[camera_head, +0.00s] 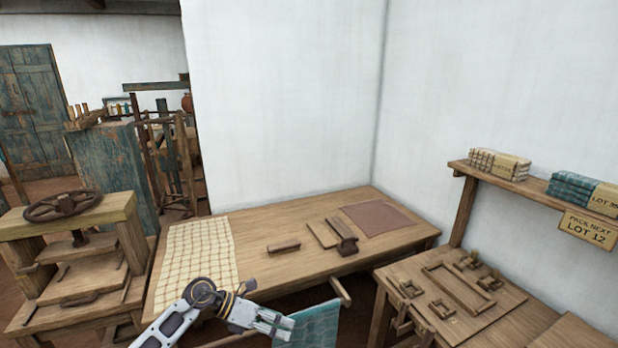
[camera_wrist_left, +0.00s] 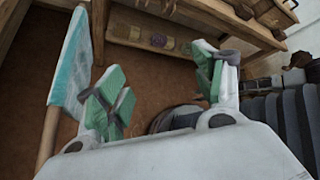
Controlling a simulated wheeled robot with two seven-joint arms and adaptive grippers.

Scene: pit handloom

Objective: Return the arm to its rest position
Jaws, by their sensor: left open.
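My left arm comes in from the bottom left of the head view. Its gripper (camera_head: 272,322) is in front of the long wooden table's near edge, beside a hanging teal cloth (camera_head: 312,324). In the left wrist view the two green-padded fingers (camera_wrist_left: 160,95) are spread apart with nothing between them. The teal cloth (camera_wrist_left: 72,62) hangs from a wooden rod left of the fingers there, apart from them. My right gripper is in neither view.
The long table (camera_head: 290,215) holds a checked cloth (camera_head: 196,262), wooden blocks and a brown mat (camera_head: 377,218). A screw press (camera_head: 75,245) stands left. A jig bench (camera_head: 520,325) and a shelf with folded cloth bundles (camera_head: 498,163) stand right. Brown floor (camera_wrist_left: 150,75) lies beyond the fingers.

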